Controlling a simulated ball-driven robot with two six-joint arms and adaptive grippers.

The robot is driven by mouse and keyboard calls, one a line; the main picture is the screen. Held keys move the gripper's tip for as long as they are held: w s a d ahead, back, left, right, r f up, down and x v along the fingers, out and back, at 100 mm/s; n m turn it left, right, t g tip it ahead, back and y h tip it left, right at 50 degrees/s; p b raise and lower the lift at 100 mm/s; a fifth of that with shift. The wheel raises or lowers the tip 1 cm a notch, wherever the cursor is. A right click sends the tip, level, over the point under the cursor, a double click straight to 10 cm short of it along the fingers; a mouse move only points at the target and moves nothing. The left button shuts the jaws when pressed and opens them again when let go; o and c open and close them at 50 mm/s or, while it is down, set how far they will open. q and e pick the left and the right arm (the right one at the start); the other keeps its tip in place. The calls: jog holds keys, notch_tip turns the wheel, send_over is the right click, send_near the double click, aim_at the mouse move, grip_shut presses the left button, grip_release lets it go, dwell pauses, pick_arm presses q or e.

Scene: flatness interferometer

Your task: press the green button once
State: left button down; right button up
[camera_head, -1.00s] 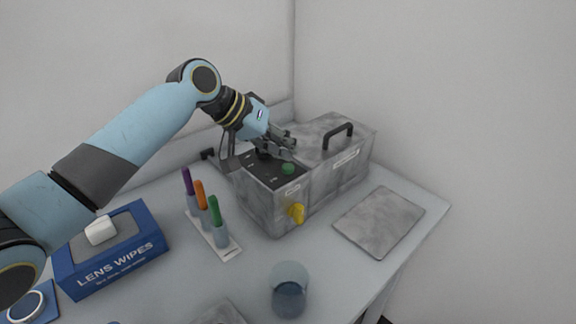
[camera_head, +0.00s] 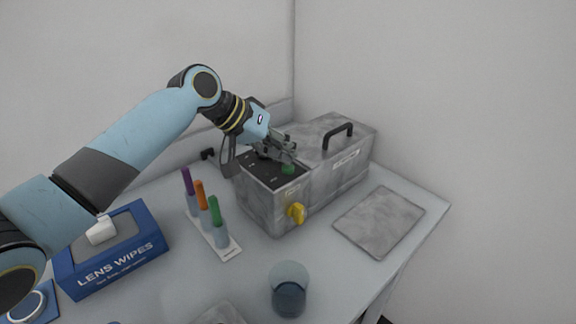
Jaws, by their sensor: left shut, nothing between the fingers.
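The green button (camera_head: 288,169) is a small round cap on the dark top panel at the front end of the grey flatness interferometer (camera_head: 335,178). My left gripper (camera_head: 291,160) is shut and empty. Its fingertips are right at the button, just above or touching it; I cannot tell which. The fingers partly cover the panel and the button's far side. My right gripper is not in view.
A yellow knob (camera_head: 296,212) sticks out of the interferometer's front, and a black handle (camera_head: 338,136) tops it.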

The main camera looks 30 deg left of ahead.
pick_arm(q)
jog(key=shift+f, duration=0.45)
dwell(0.4)
jog(key=shift+r, duration=0.1)
jog(key=shift+r+p, duration=0.65)
jog(key=shift+p, duration=0.05)
jog(key=shift+r, duration=0.15)
notch_tip(320, 180, up, 5)
jog(key=p, duration=0.5)
jog(key=shift+p, duration=0.3)
dwell(0.5)
